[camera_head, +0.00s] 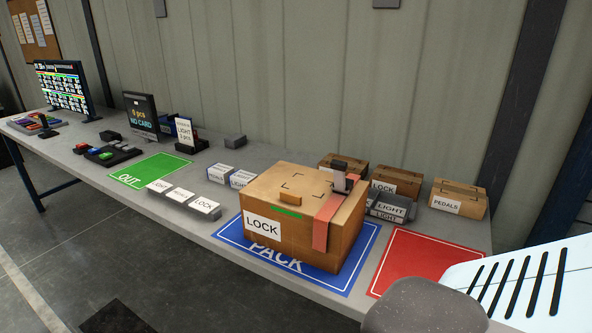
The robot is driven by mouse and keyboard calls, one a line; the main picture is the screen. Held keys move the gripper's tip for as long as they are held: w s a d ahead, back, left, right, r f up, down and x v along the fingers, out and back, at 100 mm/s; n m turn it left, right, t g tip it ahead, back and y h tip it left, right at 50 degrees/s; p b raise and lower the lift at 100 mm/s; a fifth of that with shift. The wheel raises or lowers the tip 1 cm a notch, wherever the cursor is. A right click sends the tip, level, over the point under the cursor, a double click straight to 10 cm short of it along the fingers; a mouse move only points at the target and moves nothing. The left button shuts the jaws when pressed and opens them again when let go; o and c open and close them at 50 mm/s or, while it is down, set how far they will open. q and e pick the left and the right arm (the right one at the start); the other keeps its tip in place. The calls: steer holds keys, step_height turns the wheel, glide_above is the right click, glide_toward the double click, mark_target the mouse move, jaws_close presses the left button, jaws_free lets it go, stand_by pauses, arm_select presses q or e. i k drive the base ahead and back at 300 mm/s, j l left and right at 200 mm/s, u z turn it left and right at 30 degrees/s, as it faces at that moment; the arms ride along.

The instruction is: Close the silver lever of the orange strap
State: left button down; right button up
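A large cardboard box (262,195) labelled LOCK sits on the blue PACK mat (226,235). The orange strap (320,233) runs over the right part of its top and hangs down the front face. The silver lever (339,180) is at the strap's upper end, near the box's back right edge, and stands up from the box top. Its exact angle is hard to tell at this size. Neither of my grippers is in view.
A red mat (420,262) lies right of the box. Smaller cartons, including a PEDALS box (459,199), stand behind it along the wall. Label blocks (183,195) and a green OUT mat (150,170) lie to the left. A monitor (62,88) stands at the far left.

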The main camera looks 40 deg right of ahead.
mark_target(339, 168)
steer(key=z, duration=1.7)
